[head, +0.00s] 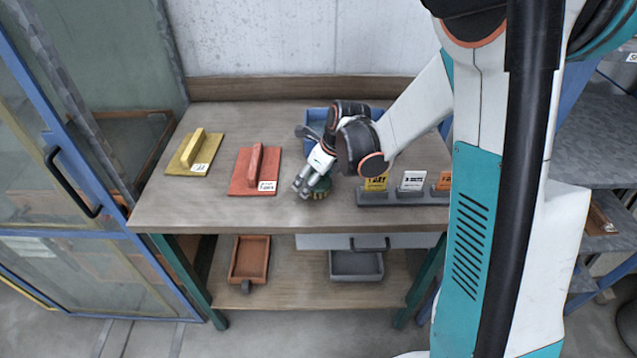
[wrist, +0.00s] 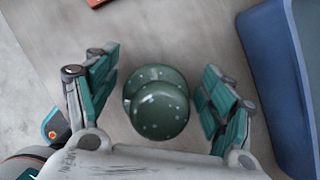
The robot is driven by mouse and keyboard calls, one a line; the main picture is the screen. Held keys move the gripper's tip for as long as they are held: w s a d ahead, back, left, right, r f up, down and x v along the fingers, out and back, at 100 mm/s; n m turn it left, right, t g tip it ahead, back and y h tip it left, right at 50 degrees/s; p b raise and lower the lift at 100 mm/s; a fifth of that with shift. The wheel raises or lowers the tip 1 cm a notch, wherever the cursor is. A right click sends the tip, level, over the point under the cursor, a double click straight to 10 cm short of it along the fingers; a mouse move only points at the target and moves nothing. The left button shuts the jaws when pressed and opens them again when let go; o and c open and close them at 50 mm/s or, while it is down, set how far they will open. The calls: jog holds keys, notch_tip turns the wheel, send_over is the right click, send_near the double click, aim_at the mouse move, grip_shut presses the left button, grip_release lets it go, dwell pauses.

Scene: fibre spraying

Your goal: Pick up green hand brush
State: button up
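The green hand brush (wrist: 160,108) shows in the wrist view as a rounded, dark green shape with pale spots, lying on the wooden table. In the head view only a small green part (head: 322,194) shows below my fingers; the rest is hidden by my gripper. My gripper (head: 310,184) points down at the table over the brush. In the wrist view my gripper (wrist: 160,78) is open, with one teal-padded finger on each side of the brush. A gap shows between the brush and each finger.
A yellow float (head: 188,160) and a red float (head: 250,182) lie on the table (head: 215,215) to the left. A blue bin (head: 317,116) stands behind my gripper. A grey holder (head: 400,198) with labelled cards stands close on the right.

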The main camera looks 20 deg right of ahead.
jog(key=c, duration=1)
notch_tip(320, 180, up, 20)
jog(key=p, duration=0.6)
jog(key=shift+p, duration=0.3)
jog(key=shift+o, duration=1.2)
